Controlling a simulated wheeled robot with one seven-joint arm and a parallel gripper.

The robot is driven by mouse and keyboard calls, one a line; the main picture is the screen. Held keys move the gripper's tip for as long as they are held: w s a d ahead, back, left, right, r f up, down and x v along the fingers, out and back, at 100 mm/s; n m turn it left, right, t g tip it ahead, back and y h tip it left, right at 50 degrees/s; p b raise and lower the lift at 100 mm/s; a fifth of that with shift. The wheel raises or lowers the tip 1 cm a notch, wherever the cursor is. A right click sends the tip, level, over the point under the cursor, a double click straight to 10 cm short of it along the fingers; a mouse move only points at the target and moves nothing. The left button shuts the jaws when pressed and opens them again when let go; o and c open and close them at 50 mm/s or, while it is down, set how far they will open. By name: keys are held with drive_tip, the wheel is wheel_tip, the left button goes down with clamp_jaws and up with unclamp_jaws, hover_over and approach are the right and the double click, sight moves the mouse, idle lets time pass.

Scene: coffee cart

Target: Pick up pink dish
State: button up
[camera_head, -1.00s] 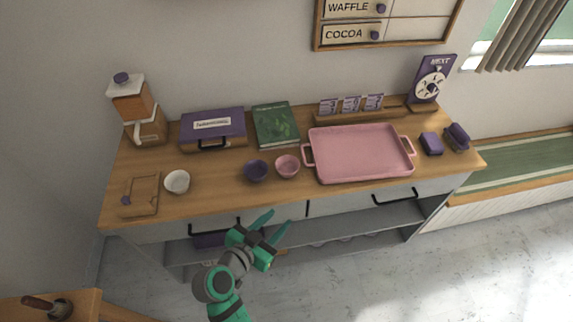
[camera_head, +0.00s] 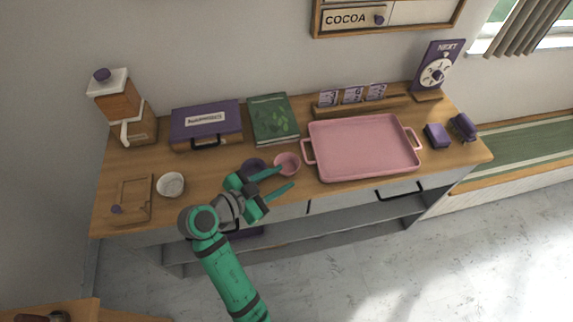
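A small round pink dish (camera_head: 289,161) sits on the wooden counter just left of a large pink tray (camera_head: 364,150) with two handles. My gripper (camera_head: 282,178) is open and empty. Its two green fingers point right, over the counter's front edge in the picture. The upper fingertip overlaps the lower left of the pink dish; I cannot tell whether it touches. A purple bowl (camera_head: 253,165) beside the dish is partly hidden by my gripper.
A white bowl (camera_head: 171,185) and a wooden box lid (camera_head: 132,199) stand at the left. A purple case (camera_head: 206,124) and a green book (camera_head: 273,119) lie behind. A card rack (camera_head: 362,103) stands behind the tray. Small purple items (camera_head: 437,135) lie at the right.

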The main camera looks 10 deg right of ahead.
sight(297, 169)
drive_tip(key=shift+w+x, duration=0.15)
drive_tip(key=shift+x, duration=1.5)
drive_tip(key=shift+w+x, duration=0.15)
drive_tip(key=shift+x, duration=1.45)
drive_tip(key=shift+w+a, duration=0.1)
drive_tip(key=shift+a, duration=0.2)
clamp_jaws()
drive_tip(key=shift+d, duration=0.1)
